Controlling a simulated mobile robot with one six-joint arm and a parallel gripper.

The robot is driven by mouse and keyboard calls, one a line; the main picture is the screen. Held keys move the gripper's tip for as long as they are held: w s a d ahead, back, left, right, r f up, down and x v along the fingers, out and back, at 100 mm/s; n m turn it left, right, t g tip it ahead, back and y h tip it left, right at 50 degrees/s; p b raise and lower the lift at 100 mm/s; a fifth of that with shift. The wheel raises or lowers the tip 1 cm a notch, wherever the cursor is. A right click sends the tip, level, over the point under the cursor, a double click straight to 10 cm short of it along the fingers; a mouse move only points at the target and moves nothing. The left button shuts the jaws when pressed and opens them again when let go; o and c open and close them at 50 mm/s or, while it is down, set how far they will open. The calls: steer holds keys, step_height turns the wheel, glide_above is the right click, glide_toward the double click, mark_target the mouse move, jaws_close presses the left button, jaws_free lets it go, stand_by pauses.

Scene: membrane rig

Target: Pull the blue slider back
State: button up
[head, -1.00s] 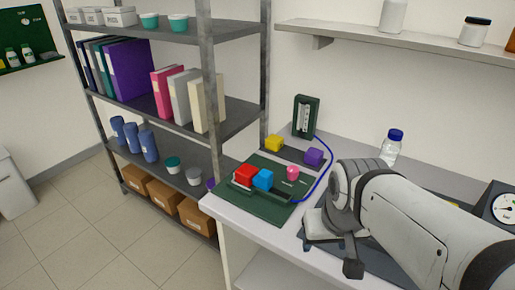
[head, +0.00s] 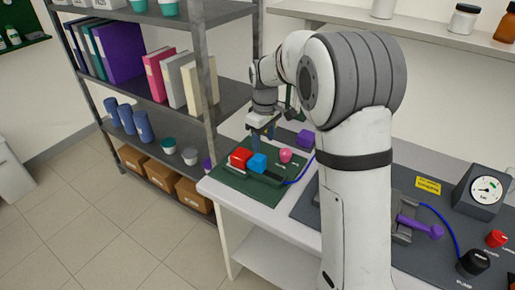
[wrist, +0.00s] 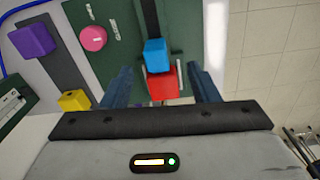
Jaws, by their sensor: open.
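The blue slider (head: 257,163) is a small blue block on the slotted track of the green board (head: 270,192), close beside the red block (head: 240,157). In the wrist view the blue slider (wrist: 155,53) and the red block (wrist: 163,83) lie in line along the dark slot, seeming to touch. My gripper (head: 262,138) hangs above the board, behind the blocks in the head view, with its fingers pointing down. In the wrist view my gripper (wrist: 160,69) is open and empty, one finger on each side of the blocks' line.
A pink round knob (head: 286,155) sits on the board. A purple block (head: 305,138) and a yellow block (wrist: 74,100) stand on a dark strip beside it. A blue tube (head: 300,177) runs from the board's edge. A shelf rack (head: 205,85) stands at the left.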

mark_target(258, 156)
steer(key=w+f, duration=0.1)
steer(key=w+a+f+n, duration=0.1)
steer(key=shift+w+a, duration=0.2)
steer(key=shift+w, duration=0.1)
step_height(258, 156, down, 8)
steer(key=shift+r+p, duration=0.2)
steer(key=shift+p, duration=0.75)
steer(key=shift+c, duration=0.2)
jaws_close()
